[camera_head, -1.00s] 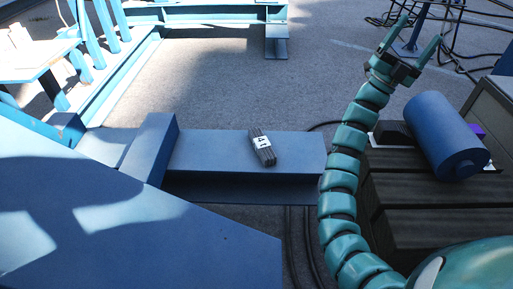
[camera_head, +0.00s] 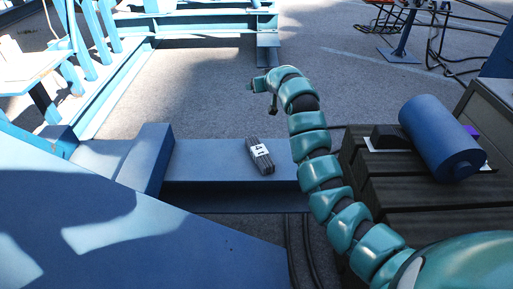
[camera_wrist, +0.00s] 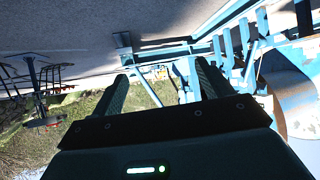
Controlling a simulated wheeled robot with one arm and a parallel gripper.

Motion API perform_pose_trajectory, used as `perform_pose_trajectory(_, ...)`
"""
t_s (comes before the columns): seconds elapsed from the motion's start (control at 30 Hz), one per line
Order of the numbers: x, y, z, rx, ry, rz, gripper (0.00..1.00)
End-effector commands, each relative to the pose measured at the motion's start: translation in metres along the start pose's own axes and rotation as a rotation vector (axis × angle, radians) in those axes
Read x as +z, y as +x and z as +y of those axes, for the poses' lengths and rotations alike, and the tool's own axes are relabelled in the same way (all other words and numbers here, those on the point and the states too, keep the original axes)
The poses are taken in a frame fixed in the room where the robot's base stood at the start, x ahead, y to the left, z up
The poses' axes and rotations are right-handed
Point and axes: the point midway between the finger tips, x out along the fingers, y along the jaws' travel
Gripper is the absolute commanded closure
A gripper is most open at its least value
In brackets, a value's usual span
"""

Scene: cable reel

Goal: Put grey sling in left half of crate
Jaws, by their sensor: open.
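A grey bundle with a white label, which looks like the grey sling (camera_head: 259,156), lies on top of a blue beam (camera_head: 210,164) in the head view. My gripper (camera_head: 262,92) is up and beyond the bundle, apart from it, at the end of my curved teal arm. In the wrist view my gripper (camera_wrist: 162,82) has its two dark fingers spread with nothing between them. The wrist view shows ground, blue frames and grass, not the bundle. I cannot pick out a crate for certain; a dark slatted wooden structure (camera_head: 400,190) stands at the right.
A blue cylinder (camera_head: 440,138), a black block (camera_head: 390,136) and a purple item (camera_head: 472,131) are on or by the dark slats. Blue steel framing (camera_head: 112,75) stands at the left. Cables (camera_head: 296,250) run along the ground below the beam. The grey ground behind the beam is open.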

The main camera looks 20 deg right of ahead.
Motion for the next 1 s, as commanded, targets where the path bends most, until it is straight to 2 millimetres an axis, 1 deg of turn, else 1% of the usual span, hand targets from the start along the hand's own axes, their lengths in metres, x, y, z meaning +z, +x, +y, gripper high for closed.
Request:
perform_pose_trajectory(0.03,0.027,0.004,-0.002,-0.004,-0.012,-0.102,0.22)
perform_pose_trajectory(0.07,0.043,0.005,-0.002,-0.007,-0.018,-0.164,0.22)
perform_pose_trajectory(0.1,0.064,0.004,-0.004,-0.012,-0.026,-0.244,0.22)
perform_pose_trajectory(0.13,0.078,0.003,-0.004,-0.015,-0.03,-0.301,0.22)
perform_pose_trajectory(0.2,0.105,-0.002,-0.004,-0.022,-0.037,-0.411,0.22)
perform_pose_trajectory(0.3,0.132,-0.011,-0.006,-0.033,-0.043,-0.525,0.22)
perform_pose_trajectory(0.33,0.138,-0.013,-0.006,-0.037,-0.045,-0.552,0.22)
perform_pose_trajectory(0.4,0.147,-0.017,-0.008,-0.044,-0.048,-0.593,0.22)
perform_pose_trajectory(0.53,0.155,-0.017,-0.008,-0.048,-0.056,-0.621,0.22)
perform_pose_trajectory(0.7,0.159,-0.008,-0.008,-0.047,-0.063,-0.618,0.22)
perform_pose_trajectory(1.0,0.173,0.011,-0.01,-0.047,-0.066,-0.617,0.22)
